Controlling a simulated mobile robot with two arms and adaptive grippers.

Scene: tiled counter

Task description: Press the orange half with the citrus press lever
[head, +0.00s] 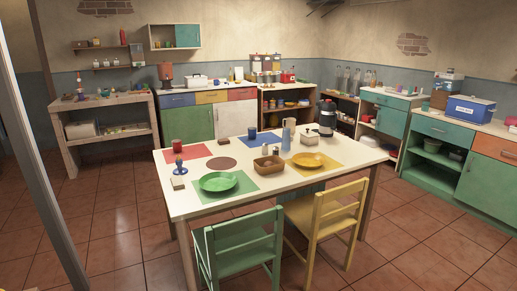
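I cannot make out a citrus press, its lever or an orange half for certain in the head view. Small items on the far counters are too small to tell. Neither of my grippers is in view.
A white table (212,157) stands in the middle with a green plate (218,182), a yellow plate (307,160) and a brown basket (268,164). A green chair (240,243) and a yellow chair (325,212) stand at its near side. Cabinets (230,120) line the back; tiled floor (110,215) is free at left.

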